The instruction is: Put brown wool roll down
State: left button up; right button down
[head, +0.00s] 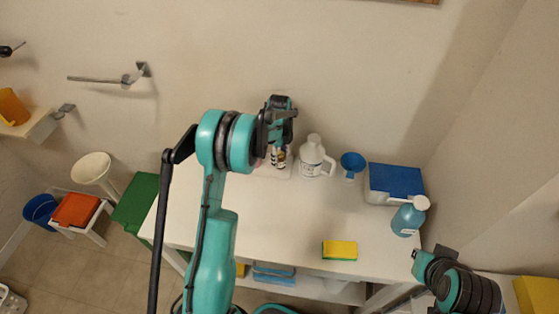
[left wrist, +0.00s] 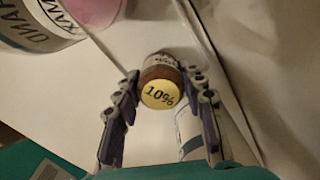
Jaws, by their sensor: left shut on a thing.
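My left gripper (head: 279,135) points down over the back left of the white table (head: 225,205). In the left wrist view its fingers stand on both sides of a small brown cylinder (left wrist: 159,74) with a yellow end marked "10%", and they are shut on it. This is the only brown roll-like thing I make out; I cannot tell if it is wool. In the head view it shows small below the fingers, and whether it touches the table is unclear. My right gripper (head: 425,262) is at the lower right, and its fingers are not clear.
A white jug (head: 313,160), a blue cup (head: 352,163), a blue-lidded box (head: 395,183) and a blue bottle (head: 407,218) stand to the right. A yellow sponge (head: 340,250) lies near the front edge. The middle of the table is clear. The wall is close behind.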

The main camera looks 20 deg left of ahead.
pick_arm(q)
jog(key=shift+w+f, duration=0.15)
jog(key=shift+f, duration=0.5)
jog(key=shift+r, duration=0.15)
jog(key=shift+b, duration=0.3)
jog(key=o, duration=1.2)
jog(key=shift+f, duration=0.2)
jog(key=shift+c, duration=0.2)
